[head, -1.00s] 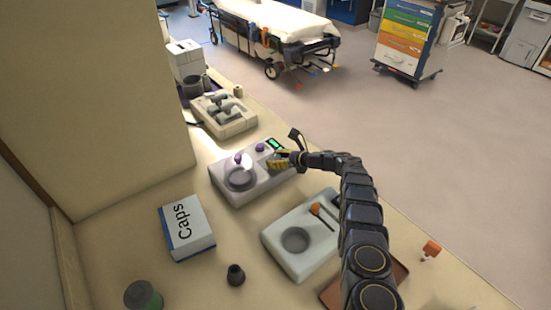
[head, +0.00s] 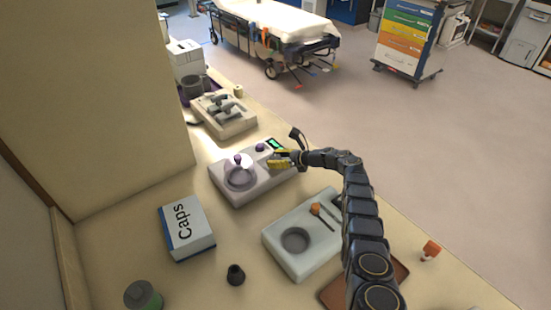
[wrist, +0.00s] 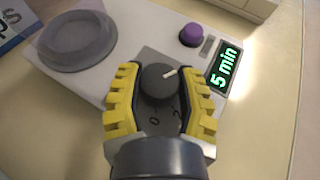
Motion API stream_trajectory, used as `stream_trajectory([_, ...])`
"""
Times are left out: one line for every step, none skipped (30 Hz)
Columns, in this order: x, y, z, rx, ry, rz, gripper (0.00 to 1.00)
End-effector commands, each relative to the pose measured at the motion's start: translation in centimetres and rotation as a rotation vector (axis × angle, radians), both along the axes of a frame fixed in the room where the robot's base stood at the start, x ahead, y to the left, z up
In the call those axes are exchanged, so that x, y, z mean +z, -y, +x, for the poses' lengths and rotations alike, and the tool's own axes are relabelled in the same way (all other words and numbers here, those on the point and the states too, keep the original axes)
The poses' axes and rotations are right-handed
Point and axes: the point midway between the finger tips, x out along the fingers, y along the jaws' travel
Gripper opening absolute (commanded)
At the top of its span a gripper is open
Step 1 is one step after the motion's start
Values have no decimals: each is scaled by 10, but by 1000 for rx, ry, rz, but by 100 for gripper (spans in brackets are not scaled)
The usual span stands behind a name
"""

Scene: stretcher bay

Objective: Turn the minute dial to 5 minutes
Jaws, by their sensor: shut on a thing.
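The pointer slants toward the upper right. The green display (wrist: 224,70) beside it reads "5 min". In the head view my gripper (head: 280,158) is at the right end of the pale device (head: 240,198) and covers the dial; the display (head: 275,143) is just behind it.
The device also has a purple button (wrist: 192,35) and a round, clear-covered bowl (wrist: 77,40). A pale scale-like unit (head: 290,262) with a spoon, a Caps box (head: 187,228) and a small dark pot (head: 236,275) stand nearer. A grey-levered unit (head: 225,122) is behind.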

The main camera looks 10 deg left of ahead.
Motion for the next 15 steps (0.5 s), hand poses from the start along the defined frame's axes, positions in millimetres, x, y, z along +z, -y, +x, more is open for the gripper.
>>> stream_trajectory([2, -3, 0, 1, 3, 4, 5])
stream_trajectory([3, -3, 0, 2, 4, 4, 5])
stream_trajectory([3, -3, 0, 2, 4, 4, 51])
stream_trajectory([2, -3, 0, 2, 4, 4, 64])
stream_trajectory([2, -3, 0, 1, 3, 4, 68])
stream_trajectory([2, -2, 0, 2, 3, 3, 68])
stream_trajectory([2, -2, 0, 2, 3, 3, 68])
stream_trajectory([2, -2, 0, 2, 3, 3, 68])
stream_trajectory([2, -2, 0, 0, 2, 3, 68])
stream_trajectory([1, -1, 0, 0, 2, 3, 68])
stream_trajectory([1, -1, 0, 0, 2, 3, 68])
stream_trajectory([1, -1, 0, 0, 2, 2, 68])
stream_trajectory([1, -1, 0, 0, 2, 2, 68])
stream_trajectory([1, -1, 0, 0, 2, 2, 68])
stream_trajectory([1, 0, 0, 0, 2, 2, 68])
